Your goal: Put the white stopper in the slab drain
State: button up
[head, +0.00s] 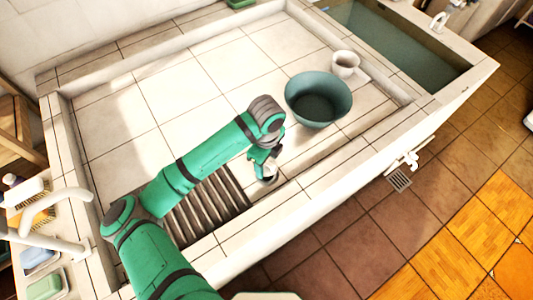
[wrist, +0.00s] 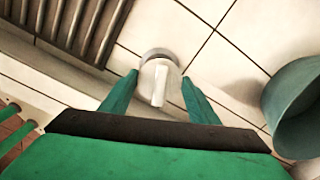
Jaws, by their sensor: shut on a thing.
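The white stopper (wrist: 160,76) shows in the wrist view as a round disc with a raised grip bar. My gripper (wrist: 160,84) has one finger on each side and is shut on it. The grey rim of the slab drain (wrist: 157,52) shows along the stopper's far edge, so the stopper is over or in the drain. I cannot tell whether it is fully seated. In the head view my gripper (head: 266,166) points down at the slab beside the ribbed area, and the stopper is mostly hidden there.
The dark ribbed board (head: 205,208) lies left of my gripper. A teal basin (head: 318,98) stands to the right on the tiled slab (head: 180,85), with a white mug (head: 345,64) behind it. A raised rim (head: 300,190) runs along the near side. The slab's far left is clear.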

aim_at(267, 169)
jog(key=shift+s+d+f, duration=0.1)
jog(key=shift+f, duration=2.6)
jog(key=shift+r, duration=0.75)
jog(key=shift+f, duration=1.15)
dwell(0.5)
jog(key=shift+r, duration=0.85)
jog(key=shift+f, duration=0.8)
dwell(0.8)
jog(key=o, duration=0.9)
jog(key=shift+c, duration=0.2)
